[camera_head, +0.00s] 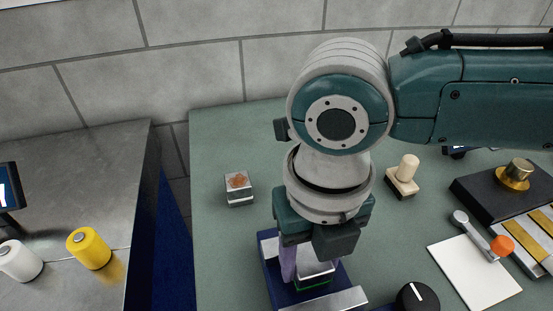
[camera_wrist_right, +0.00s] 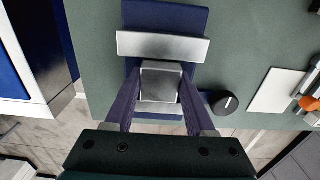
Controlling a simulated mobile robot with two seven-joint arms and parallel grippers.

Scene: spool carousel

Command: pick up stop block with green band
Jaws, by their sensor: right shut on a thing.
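The stop block with the green band (camera_head: 314,283) is a small metal block; a strip of green shows low on its side in the head view. My right gripper (camera_head: 307,270) is shut on it from above, with a purple finger on each side. In the right wrist view the block's grey top (camera_wrist_right: 160,80) sits between the fingers of the right gripper (camera_wrist_right: 158,95). The block is over or on a blue base (camera_head: 272,275) behind a metal bar (camera_head: 345,299); I cannot tell whether it touches the base. My left gripper is not in view.
On the green table (camera_head: 225,260) stand a metal block with an orange mark (camera_head: 239,189), a wooden-handled stamp (camera_head: 403,177), a black knob (camera_head: 417,298), a white card (camera_head: 470,275) and a black box with a brass knob (camera_head: 515,175). A yellow spool (camera_head: 88,248) and a white spool (camera_head: 19,261) stand on the left counter.

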